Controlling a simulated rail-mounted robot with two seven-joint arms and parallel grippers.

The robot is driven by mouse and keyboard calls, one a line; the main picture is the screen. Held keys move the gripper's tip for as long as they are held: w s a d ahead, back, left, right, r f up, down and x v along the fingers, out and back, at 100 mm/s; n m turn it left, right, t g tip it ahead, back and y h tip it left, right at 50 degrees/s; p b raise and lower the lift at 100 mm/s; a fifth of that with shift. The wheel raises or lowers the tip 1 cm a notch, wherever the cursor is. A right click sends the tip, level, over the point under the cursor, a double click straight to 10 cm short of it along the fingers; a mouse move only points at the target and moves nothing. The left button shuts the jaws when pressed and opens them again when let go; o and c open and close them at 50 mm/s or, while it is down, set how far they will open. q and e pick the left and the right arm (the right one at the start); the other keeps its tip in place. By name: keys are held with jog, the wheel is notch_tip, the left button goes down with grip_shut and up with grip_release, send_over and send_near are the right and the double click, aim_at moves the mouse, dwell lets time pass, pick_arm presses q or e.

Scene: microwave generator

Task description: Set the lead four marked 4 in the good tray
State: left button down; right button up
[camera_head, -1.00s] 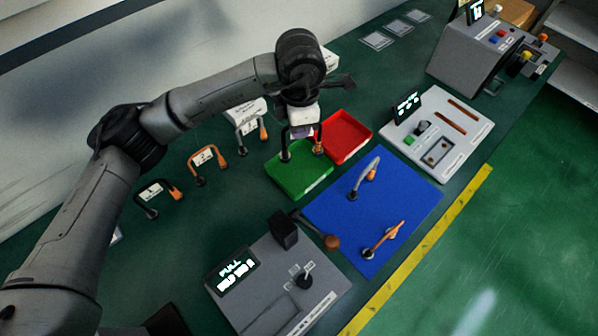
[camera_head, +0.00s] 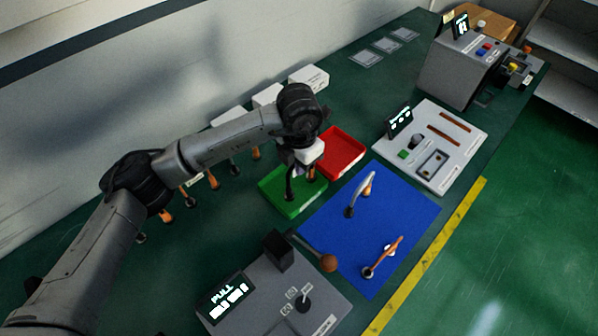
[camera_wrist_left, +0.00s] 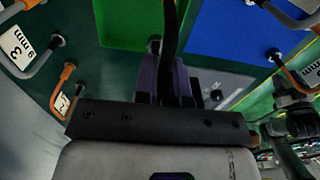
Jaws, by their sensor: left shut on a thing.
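My left gripper (camera_head: 303,168) is shut on a lead (camera_head: 290,186) over the green tray (camera_head: 272,194). The lead's dark end hangs low at the tray's middle. I cannot tell whether it touches the floor. The gripper covers most of the lead, and its mark is hidden. In the left wrist view the dark lead (camera_wrist_left: 171,35) runs up from between the purple fingertips (camera_wrist_left: 166,82), with the green tray (camera_wrist_left: 125,25) beyond. No tray label is readable.
A red tray (camera_head: 357,145) adjoins the green one. A blue mat (camera_head: 405,200) holds a grey lead (camera_head: 362,190) and an orange lead (camera_head: 383,258). A lead marked 3 (camera_wrist_left: 17,42) shows in the left wrist view. A grey console (camera_head: 262,295) reading PULL stands in front.

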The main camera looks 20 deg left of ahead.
pick_arm(q)
notch_tip(320, 180, down, 4)
jog(key=shift+r, duration=0.25)
jog(key=shift+b, duration=0.3)
jog(key=c, duration=1.7)
grip_release()
jog(key=shift+f, duration=0.2)
jog(key=o, duration=0.5)
jog(key=shift+r, duration=0.1)
notch_tip(320, 180, up, 12)
jog(key=shift+r+p, duration=0.15)
jog(key=shift+p, duration=0.75)
